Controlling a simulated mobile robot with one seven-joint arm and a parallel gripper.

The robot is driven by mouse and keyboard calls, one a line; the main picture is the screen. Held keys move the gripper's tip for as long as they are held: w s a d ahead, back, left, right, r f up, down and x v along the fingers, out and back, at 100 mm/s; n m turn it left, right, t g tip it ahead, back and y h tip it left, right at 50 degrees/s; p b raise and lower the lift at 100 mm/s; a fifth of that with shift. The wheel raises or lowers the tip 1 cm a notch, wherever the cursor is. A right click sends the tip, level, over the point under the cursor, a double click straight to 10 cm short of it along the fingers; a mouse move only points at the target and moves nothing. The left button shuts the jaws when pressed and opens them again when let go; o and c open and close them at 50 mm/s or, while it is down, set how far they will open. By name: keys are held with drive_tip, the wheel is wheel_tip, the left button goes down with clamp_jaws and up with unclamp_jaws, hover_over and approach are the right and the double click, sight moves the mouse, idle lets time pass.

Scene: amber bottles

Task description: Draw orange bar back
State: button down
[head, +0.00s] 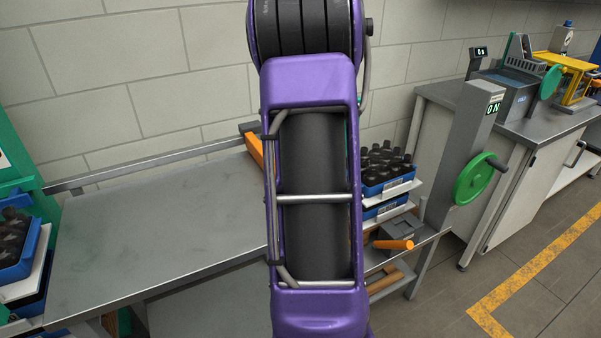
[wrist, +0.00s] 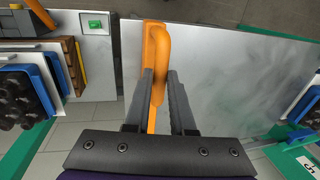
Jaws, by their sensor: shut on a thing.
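The orange bar (wrist: 162,45) runs up the middle of the wrist view, above a metal table surface. My gripper (wrist: 161,78) is shut on it, with one dark finger on each side of the bar. In the head view an orange piece (head: 254,150) shows at the back edge of the metal table, left of my purple arm. The arm hides most of it, and my gripper is hidden there too.
The metal table (head: 150,220) is bare on the left. Blue crates of dark bottles (head: 386,180) stand right of my arm, above a grey box with an orange handle (head: 393,245). A post with a green wheel (head: 474,180) stands farther right.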

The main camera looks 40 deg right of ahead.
drive_tip(key=shift+s+d, duration=0.1)
drive_tip(key=shift+d, duration=0.15)
drive_tip(key=c, duration=0.8)
unclamp_jaws()
drive_tip(key=shift+d, duration=0.1)
drive_tip(key=shift+o, duration=0.2)
drive_tip(key=shift+r, duration=0.35)
drive_tip(key=w+p+v, duration=0.1)
drive_tip(key=v, duration=1.5)
drive_tip(key=shift+s+r, duration=0.4)
drive_tip(key=shift+s, duration=0.15)
